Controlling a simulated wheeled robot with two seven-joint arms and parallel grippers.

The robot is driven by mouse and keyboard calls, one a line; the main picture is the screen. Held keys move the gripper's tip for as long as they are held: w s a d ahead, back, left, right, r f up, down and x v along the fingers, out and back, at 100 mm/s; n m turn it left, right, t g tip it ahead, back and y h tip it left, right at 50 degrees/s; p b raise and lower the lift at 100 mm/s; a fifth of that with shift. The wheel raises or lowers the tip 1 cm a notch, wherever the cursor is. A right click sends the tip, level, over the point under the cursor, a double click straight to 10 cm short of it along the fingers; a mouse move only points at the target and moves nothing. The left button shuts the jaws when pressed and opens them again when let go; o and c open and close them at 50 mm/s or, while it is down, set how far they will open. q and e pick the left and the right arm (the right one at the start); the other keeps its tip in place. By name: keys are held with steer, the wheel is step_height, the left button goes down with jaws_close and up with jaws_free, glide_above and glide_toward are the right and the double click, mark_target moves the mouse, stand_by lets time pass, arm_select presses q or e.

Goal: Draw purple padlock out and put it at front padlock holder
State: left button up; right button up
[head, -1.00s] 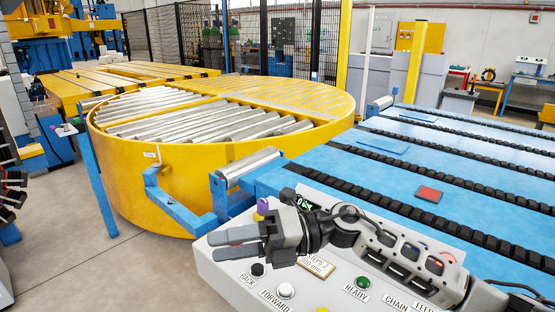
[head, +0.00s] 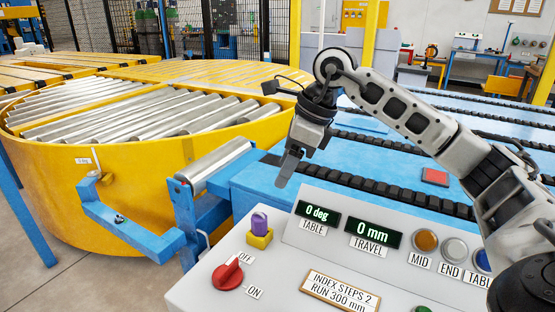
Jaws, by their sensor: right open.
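The purple padlock (head: 260,222) stands upright in a small yellow holder (head: 259,240) on the pale control panel, just above the red OFF/ON knob. My right gripper (head: 287,170) hangs above and to the right of the padlock, fingers pointing down, apart from it. It is open and empty; its fingers overlap in this view. I cannot tell which fitting is the front padlock holder. My left gripper is out of view.
The control panel (head: 212,290) carries a red knob (head: 227,275), buttons and displays reading 0 deg and 0 mm. A blue bracket (head: 130,228) and steel roller (head: 214,165) stand beside the yellow turntable (head: 150,160). The blue conveyor (head: 330,165) lies behind the panel.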

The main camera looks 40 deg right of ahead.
mark_target(258, 216)
steer(key=x, duration=1.3)
steer(key=shift+a+f+p, duration=0.25)
steer(key=shift+a+p, duration=0.05)
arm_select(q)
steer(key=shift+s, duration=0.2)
arm_select(e)
steer(key=shift+w+a+f, duration=0.15)
steer(key=shift+f, duration=0.4)
jaws_close()
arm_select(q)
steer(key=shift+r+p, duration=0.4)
arm_select(e)
steer(key=shift+r, duration=0.65)
